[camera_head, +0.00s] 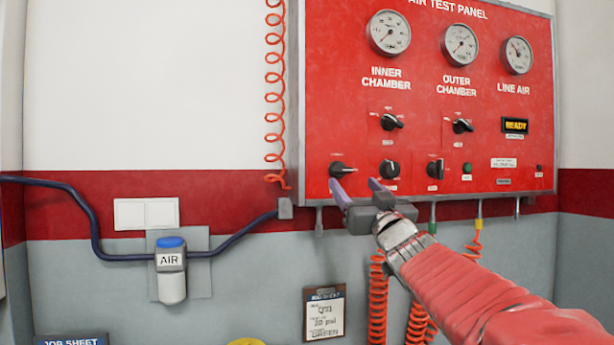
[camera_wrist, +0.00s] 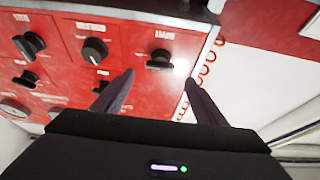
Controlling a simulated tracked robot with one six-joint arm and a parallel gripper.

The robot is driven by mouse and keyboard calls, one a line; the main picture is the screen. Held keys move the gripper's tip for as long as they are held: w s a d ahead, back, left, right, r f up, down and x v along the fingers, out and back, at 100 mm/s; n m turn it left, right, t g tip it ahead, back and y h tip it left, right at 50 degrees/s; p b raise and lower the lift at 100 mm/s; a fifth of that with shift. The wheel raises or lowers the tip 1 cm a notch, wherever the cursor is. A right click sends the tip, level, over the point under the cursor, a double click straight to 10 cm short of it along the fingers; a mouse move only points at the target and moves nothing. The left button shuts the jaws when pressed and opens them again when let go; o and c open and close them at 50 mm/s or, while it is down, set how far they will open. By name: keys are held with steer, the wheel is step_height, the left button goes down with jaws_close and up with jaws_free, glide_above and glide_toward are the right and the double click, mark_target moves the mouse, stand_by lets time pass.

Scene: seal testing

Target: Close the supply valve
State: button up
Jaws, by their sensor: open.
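The red air test panel (camera_head: 345,100) carries a bottom row of black knobs; their small labels are unreadable, so I cannot tell which is the supply valve. The leftmost knob (camera_head: 342,169) has its handle lying level; it also shows in the wrist view (camera_wrist: 160,60), where the panel appears turned over. The second knob (camera_head: 390,169) and third knob (camera_head: 435,169) sit to its right. My gripper (camera_head: 355,184) is open and empty at the panel's lower left. In the wrist view its fingertips (camera_wrist: 159,78) spread around the leftmost knob's line, apparently short of it.
Three gauges (camera_head: 389,33) and two upper knobs (camera_head: 392,122) sit above. A READY display (camera_head: 515,125) is lit. Orange coiled hoses (camera_head: 377,300) hang below, and another coil (camera_head: 274,90) runs by the left edge. An AIR unit (camera_head: 171,262) and clipboard (camera_head: 324,315) are on the wall.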

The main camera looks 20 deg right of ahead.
mark_target(343, 172)
steer(key=shift+x, duration=3.65)
steer(key=shift+c, duration=0.2)
